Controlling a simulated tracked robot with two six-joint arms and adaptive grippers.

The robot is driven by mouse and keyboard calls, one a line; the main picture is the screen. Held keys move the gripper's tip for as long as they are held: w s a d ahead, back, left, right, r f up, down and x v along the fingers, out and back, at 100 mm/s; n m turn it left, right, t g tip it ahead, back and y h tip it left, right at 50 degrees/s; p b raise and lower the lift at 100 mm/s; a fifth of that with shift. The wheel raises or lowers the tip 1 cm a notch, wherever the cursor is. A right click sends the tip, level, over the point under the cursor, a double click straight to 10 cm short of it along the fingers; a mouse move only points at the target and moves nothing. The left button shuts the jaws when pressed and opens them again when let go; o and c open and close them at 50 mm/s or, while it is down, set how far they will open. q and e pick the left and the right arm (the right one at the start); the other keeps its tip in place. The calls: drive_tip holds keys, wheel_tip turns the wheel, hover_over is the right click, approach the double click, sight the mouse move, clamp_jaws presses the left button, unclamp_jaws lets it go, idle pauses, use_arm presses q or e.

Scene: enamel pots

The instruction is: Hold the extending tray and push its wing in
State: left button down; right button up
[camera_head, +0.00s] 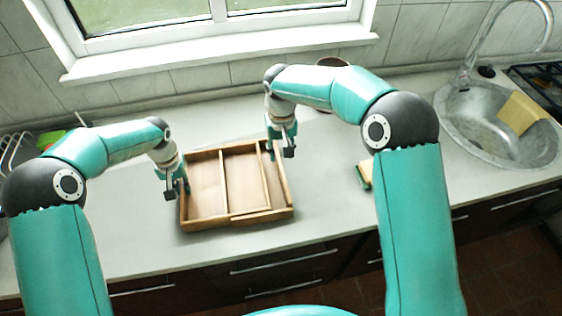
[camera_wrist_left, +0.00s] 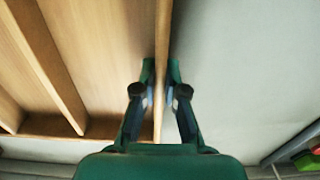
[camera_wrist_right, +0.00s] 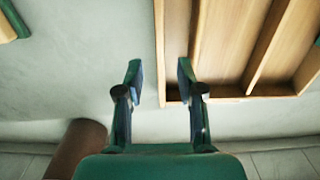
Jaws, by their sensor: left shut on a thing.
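The wooden extending tray (camera_head: 205,224) lies on the worktop, with dividers inside. Its wing (camera_head: 284,185) is at the right side and stands out from the body. My left gripper (camera_head: 178,186) is shut on the tray's left side wall; the left wrist view shows this wall (camera_wrist_left: 163,40) between the fingers. My right gripper (camera_head: 281,146) is open at the back right corner of the tray. In the right wrist view the wing's outer wall (camera_wrist_right: 159,45) shows between the spread fingers (camera_wrist_right: 160,72), touching neither visibly. I cannot tell how deep the fingers reach.
A sponge (camera_head: 364,174) lies on the worktop right of the tray. A brown pot (camera_head: 333,62) stands behind my right arm, partly hidden. A sink (camera_head: 497,125) is at the far right, and a dish rack (camera_head: 18,148) at the left. The worktop between tray and sponge is clear.

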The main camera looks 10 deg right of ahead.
wheel_tip(320, 180, up, 4)
drive_tip(key=shift+f, duration=0.15)
